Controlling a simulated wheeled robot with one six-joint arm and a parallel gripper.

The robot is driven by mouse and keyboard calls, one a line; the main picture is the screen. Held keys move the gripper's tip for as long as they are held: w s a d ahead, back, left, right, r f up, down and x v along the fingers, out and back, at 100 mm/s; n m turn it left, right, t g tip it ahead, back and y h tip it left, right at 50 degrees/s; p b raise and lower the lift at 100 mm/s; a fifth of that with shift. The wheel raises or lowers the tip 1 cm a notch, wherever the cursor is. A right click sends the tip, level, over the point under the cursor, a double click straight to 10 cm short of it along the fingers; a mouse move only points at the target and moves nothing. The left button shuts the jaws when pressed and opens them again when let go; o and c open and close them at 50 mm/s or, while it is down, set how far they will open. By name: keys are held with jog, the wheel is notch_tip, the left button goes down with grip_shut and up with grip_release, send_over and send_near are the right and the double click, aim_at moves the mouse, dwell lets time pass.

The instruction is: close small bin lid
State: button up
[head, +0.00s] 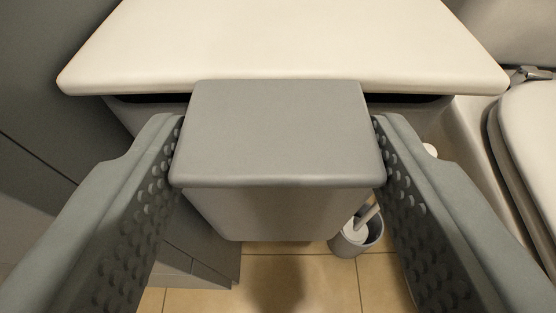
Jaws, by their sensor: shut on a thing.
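The small bin (278,211) is a pale grey box in the middle of the head view. Its flat, darker grey lid (276,133) lies over the top, with a rounded front edge. I see no gap between lid and body from here. My gripper (278,128) has one finger at each side of the lid, and its fingertips are shut on the lid's left and right edges. The bin's back is hidden under and behind the lid.
A cream slab top (290,42) stands right behind the lid. A toilet (528,130) is at the right. A toilet brush in a grey holder (356,236) stands on the tiled floor (290,285). Grey cabinet panels (50,110) line the left.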

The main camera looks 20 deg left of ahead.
jog(key=shift+s+f+t, duration=0.2)
jog(key=shift+f+t, duration=0.3)
jog(key=shift+f, duration=0.75)
jog(key=shift+f, duration=0.15)
jog(key=o, duration=1.4)
